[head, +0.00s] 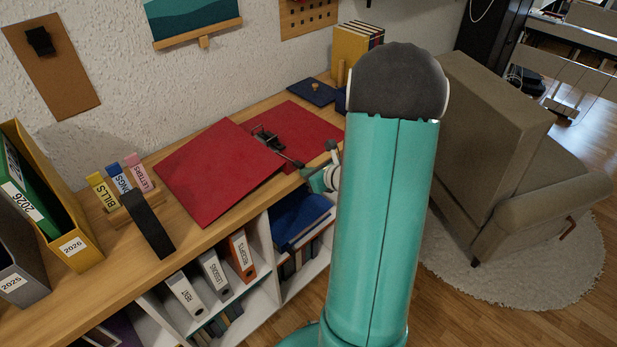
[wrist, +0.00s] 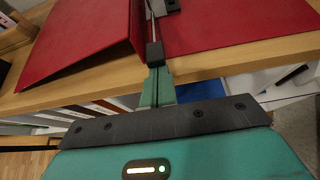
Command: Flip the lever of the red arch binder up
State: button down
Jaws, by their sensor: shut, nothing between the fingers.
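The red arch binder (head: 220,170) lies open on the wooden shelf top, its left cover tilted up and its right part flat. Its dark metal lever mechanism (head: 268,140) sits near the spine, with a thin rod reaching toward the front edge. In the wrist view the red covers (wrist: 90,40) lie on both sides of the lever (wrist: 152,30), whose black end points at me. My gripper (wrist: 156,72) is shut, its fingertips right at the black lever end; I cannot tell whether they touch. In the head view my arm partly hides the gripper (head: 303,166).
Labelled file boxes (head: 75,235) and a small holder of tabs (head: 125,205) stand to the left on the shelf top (head: 190,235). A yellow book stack (head: 350,50) stands behind at the right. Binders fill the shelves below. A grey-brown armchair (head: 510,150) is at the right.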

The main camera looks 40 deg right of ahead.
jog(key=w+r+g, duration=0.1)
jog(key=r, duration=0.2)
jog(key=w+r+g, duration=0.1)
jog(key=w+r, duration=0.1)
jog(key=r, duration=0.1)
jog(key=w+r+g, duration=0.1)
jog(key=r, duration=0.2)
jog(key=shift+w+r, duration=0.1)
jog(key=shift+w, duration=0.25)
jog(key=shift+r, duration=0.8)
